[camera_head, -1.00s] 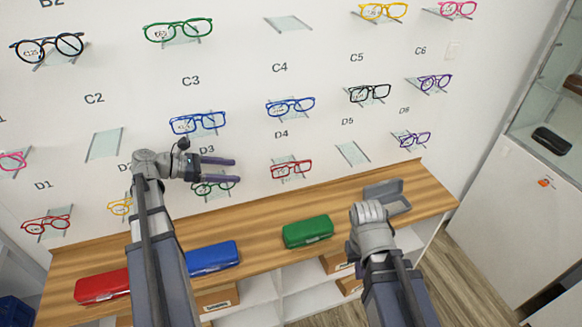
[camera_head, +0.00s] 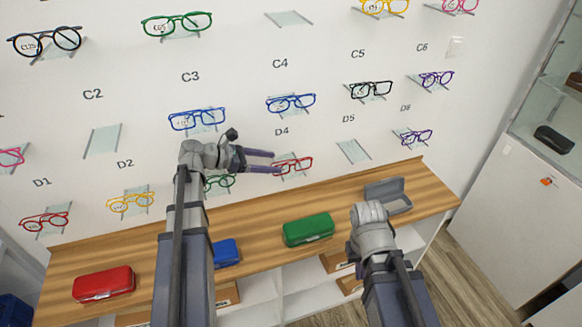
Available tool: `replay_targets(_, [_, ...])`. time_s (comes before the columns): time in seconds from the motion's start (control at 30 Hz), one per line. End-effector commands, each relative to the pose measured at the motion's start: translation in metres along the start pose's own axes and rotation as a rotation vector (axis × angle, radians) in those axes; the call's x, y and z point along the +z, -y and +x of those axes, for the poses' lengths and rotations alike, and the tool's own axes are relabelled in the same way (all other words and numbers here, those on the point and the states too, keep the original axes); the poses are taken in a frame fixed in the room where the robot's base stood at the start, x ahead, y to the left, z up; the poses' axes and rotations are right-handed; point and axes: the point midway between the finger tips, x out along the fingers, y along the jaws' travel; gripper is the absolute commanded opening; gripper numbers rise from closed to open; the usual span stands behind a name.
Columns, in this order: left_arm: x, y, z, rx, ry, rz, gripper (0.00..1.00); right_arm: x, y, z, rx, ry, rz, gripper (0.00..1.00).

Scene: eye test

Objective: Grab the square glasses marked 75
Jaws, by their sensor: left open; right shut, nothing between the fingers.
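Several pairs of glasses hang on small wall shelves; the lens markings are mostly too small to read, and I cannot make out a 75. My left gripper (camera_head: 277,162) is open and empty, its fingers pointing right. Its tips are at the left edge of the red glasses (camera_head: 296,165) below the D4 label; I cannot tell whether they touch. Green glasses (camera_head: 221,182) are partly hidden behind my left arm. Blue glasses (camera_head: 291,103) and (camera_head: 197,120) hang above. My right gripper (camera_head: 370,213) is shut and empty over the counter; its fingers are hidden.
A wooden counter (camera_head: 270,216) runs below the wall. Red (camera_head: 104,284), blue (camera_head: 227,252) and green (camera_head: 308,230) cases lie on it, with an open grey case (camera_head: 388,196) at the right. A glass cabinet stands far right.

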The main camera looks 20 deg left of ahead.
Motion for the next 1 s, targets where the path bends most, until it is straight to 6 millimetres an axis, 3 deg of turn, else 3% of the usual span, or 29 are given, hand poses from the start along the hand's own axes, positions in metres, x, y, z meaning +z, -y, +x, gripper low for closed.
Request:
replay_targets(0.13, [-0.001,0.000,0.016,-0.001,0.000,0.001,0.78,0.000,0.001,0.007,0.000,0.000,0.000,0.00])
replay_targets(0.43, [0.000,0.000,0.018,0.001,0.000,0.000,0.78,0.000,0.001,0.007,0.000,0.000,0.000,0.00])
replay_targets(1.0, [0.000,0.000,0.018,0.001,0.000,0.000,0.13,0.000,0.001,0.007,0.000,0.000,0.000,0.00])
